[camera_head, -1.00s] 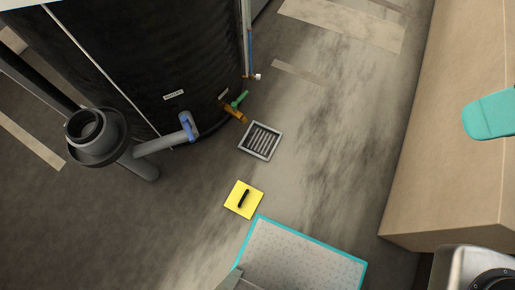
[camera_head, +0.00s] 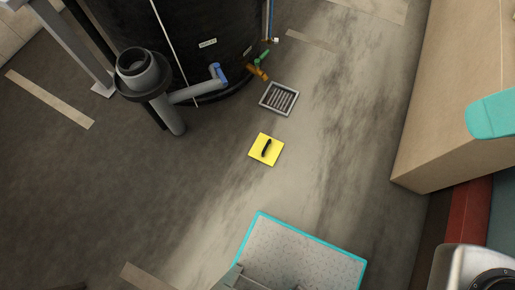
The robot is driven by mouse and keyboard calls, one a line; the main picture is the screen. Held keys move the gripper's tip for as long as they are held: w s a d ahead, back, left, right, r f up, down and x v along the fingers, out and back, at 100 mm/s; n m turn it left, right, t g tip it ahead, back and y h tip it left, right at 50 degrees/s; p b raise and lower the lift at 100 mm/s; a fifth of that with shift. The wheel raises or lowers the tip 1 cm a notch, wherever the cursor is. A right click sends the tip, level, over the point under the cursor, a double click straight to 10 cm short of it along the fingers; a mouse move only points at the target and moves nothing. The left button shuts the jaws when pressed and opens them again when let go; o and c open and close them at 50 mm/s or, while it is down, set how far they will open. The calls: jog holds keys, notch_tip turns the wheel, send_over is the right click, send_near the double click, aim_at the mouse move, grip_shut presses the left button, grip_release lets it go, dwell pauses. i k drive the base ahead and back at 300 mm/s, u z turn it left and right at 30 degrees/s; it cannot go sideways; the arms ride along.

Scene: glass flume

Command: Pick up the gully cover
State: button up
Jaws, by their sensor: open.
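The gully cover (camera_head: 266,150) is a flat yellow square plate with a black bar handle across its middle. It lies on the floor near the centre of the head view, apart from the gully. The gully (camera_head: 279,98) is a square grey frame with a slatted grate, set in the floor just behind and slightly right of the cover. My gripper is not in view. Only parts of my own body show, at the right edge and the bottom, and none touches the cover.
A large black tank (camera_head: 185,45) stands behind, with a brass tap (camera_head: 257,72) and a grey outlet pipe (camera_head: 195,92) low on it. A big cardboard-coloured box (camera_head: 440,130) stands at the right. The floor around the cover is clear.

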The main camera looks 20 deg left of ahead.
aim_at(266, 147)
jog(key=u, duration=0.45)
jog(key=k, duration=1.2)
jog(key=u, duration=0.85)
jog(key=i, duration=1.4)
jog(key=z, duration=0.8)
jog(key=i, duration=0.45)
jog(key=z, duration=0.45)
